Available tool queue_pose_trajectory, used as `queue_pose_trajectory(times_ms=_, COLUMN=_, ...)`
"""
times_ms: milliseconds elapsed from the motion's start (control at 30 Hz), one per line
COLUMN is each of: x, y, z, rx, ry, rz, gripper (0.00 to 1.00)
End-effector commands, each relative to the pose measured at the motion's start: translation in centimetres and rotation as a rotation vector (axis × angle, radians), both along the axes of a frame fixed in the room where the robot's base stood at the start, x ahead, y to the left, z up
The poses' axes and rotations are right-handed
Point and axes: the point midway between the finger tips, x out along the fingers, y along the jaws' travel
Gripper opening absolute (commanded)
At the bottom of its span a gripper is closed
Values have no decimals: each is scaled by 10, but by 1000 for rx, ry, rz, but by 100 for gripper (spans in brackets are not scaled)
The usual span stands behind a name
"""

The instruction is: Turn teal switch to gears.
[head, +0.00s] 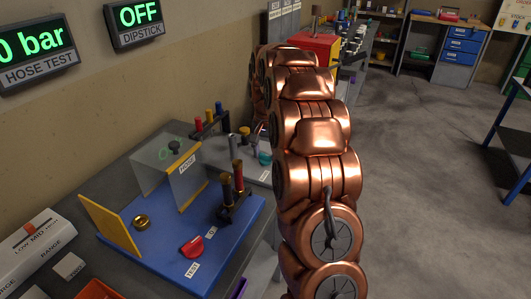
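A small teal switch (265,158) sits on a grey unit on the bench, just left of my copper arm. A small white label (265,176) lies in front of it, too small to read. My arm rises from the bottom and reaches away past the switch, hiding part of the bench to its right. The fingers of my gripper are not visible; the far end of the arm is hidden behind its own links. I cannot tell which position the switch points to.
Left of the switch stands a blue board (215,262) with a clear hood (165,165), a red knob (192,247) and upright handles (232,190). A red box (308,46) stands farther back. Open floor (425,190) lies to the right.

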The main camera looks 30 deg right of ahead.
Motion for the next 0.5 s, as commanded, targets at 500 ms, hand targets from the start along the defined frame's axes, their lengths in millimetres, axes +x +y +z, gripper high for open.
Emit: queue_pose_trajectory(times_ms=500, x=0, y=1, z=0, rx=2, ry=3, rz=1, gripper=71)
